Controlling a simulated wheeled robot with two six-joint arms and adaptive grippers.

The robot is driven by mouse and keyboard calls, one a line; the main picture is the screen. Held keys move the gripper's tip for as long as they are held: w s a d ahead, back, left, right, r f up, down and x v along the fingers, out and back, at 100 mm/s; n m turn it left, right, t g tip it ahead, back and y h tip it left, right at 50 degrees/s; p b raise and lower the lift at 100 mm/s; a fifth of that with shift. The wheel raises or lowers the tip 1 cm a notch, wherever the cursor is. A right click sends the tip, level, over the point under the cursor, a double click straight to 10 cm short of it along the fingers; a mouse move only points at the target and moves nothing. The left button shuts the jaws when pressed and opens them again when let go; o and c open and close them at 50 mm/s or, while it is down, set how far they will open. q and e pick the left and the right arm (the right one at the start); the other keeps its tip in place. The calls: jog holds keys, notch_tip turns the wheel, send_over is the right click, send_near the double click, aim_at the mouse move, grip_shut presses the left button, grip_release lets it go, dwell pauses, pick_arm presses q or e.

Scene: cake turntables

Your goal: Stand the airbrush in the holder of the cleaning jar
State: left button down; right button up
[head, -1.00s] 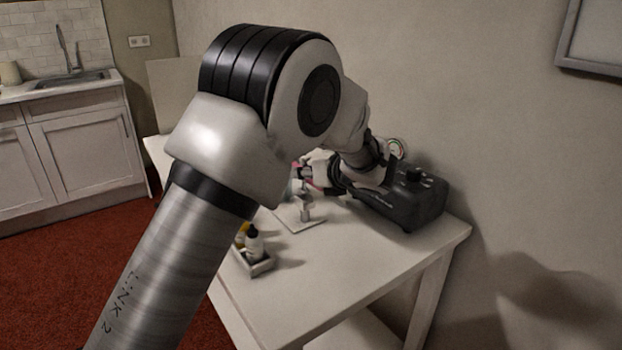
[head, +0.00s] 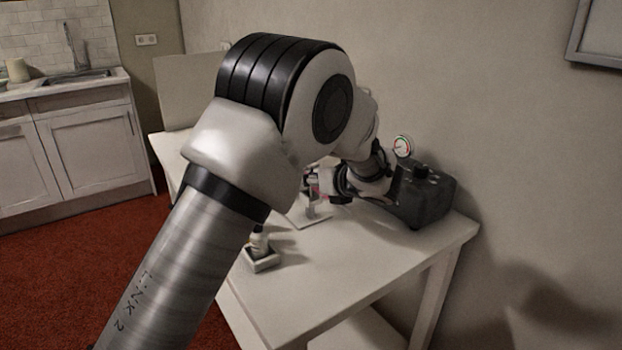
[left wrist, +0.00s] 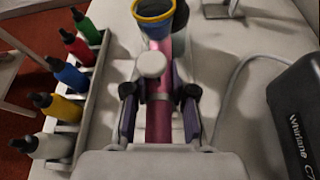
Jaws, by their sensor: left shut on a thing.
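In the left wrist view the airbrush (left wrist: 158,118) is a pink-red metallic tube with a round white part (left wrist: 152,64) on top. My left gripper (left wrist: 158,105) is shut on it, with one dark finger on each side. Beyond it, at the top edge, is a round blue vessel with a yellow rim (left wrist: 153,17), which looks like the cleaning jar. The airbrush's far end overlaps the vessel in this view; I cannot tell whether they touch. In the head view my left gripper (head: 324,183) is small and partly covered by my arm. The right gripper is not in view.
A rack (left wrist: 92,95) of several coloured bottles stands left of the gripper. A dark compressor (head: 425,195) with a gauge (head: 403,146) stands at the right, near the wall. A grey stand (head: 312,207) is beside the gripper.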

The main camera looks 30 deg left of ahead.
pick_arm(q)
jog(key=shift+f, duration=0.2)
jog(key=c, duration=0.9)
grip_release()
jog(key=shift+d, duration=0.1)
jog(key=v, duration=0.7)
jog(key=shift+d, duration=0.15)
